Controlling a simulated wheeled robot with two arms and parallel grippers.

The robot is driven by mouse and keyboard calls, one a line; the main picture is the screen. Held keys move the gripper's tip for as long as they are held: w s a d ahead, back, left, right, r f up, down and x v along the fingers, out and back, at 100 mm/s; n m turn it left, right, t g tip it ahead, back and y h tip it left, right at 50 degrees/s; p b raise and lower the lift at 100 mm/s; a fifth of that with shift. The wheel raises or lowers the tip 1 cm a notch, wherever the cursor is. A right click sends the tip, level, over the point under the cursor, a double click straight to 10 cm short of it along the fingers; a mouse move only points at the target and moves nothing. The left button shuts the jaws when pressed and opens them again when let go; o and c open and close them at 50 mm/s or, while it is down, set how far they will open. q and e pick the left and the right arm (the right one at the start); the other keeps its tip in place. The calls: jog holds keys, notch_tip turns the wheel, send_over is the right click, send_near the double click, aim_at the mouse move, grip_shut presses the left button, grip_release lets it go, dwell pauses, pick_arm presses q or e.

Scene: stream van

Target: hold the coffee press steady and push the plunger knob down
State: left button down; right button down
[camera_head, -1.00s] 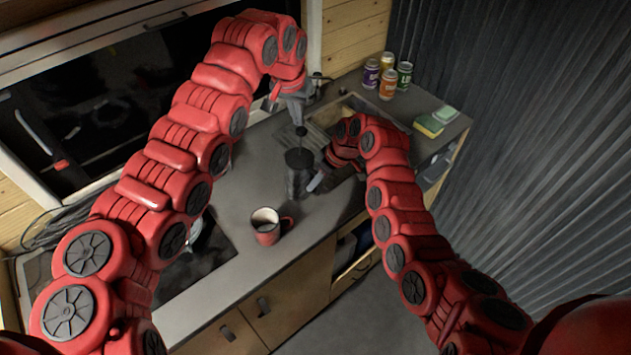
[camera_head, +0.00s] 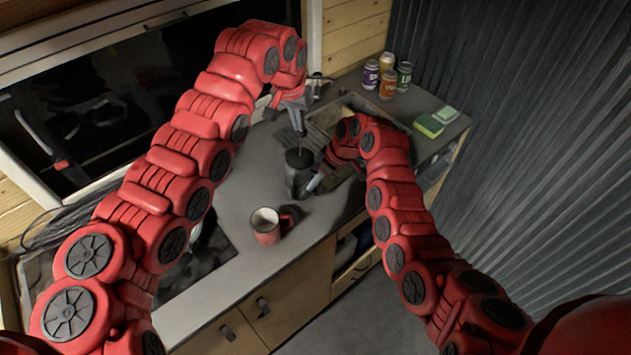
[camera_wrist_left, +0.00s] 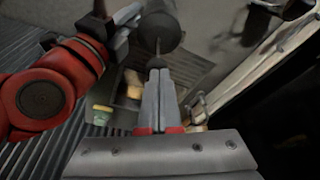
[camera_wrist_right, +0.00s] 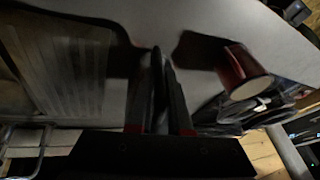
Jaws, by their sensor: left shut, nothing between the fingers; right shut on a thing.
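The dark coffee press (camera_head: 298,183) stands upright on the grey counter. Its round black lid also shows in the left wrist view (camera_wrist_left: 158,30), with a thin plunger rod (camera_wrist_left: 158,48) running from it toward my left fingertips. My left gripper (camera_head: 300,131) is shut and empty, pointing down above the lid at the top of the rod.
A red mug (camera_head: 267,234) stands in front and left of the press. A sink (camera_head: 345,108) lies behind my right gripper. Several cans (camera_head: 387,82) and sponges (camera_head: 429,126) stand at the back right. A dark hob (camera_head: 190,272) is at the left.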

aim_at(300, 134)
pick_arm(q)
jog(key=shift+s+f, duration=0.1)
jog(key=shift+f, duration=2.6)
pick_arm(e)
jog(key=shift+s+f, duration=0.1)
pick_arm(q)
jog(key=shift+d+r, duration=0.1)
jog(key=shift+r, duration=2.5)
pick_arm(e)
jog(key=c, duration=0.8)
grip_release()
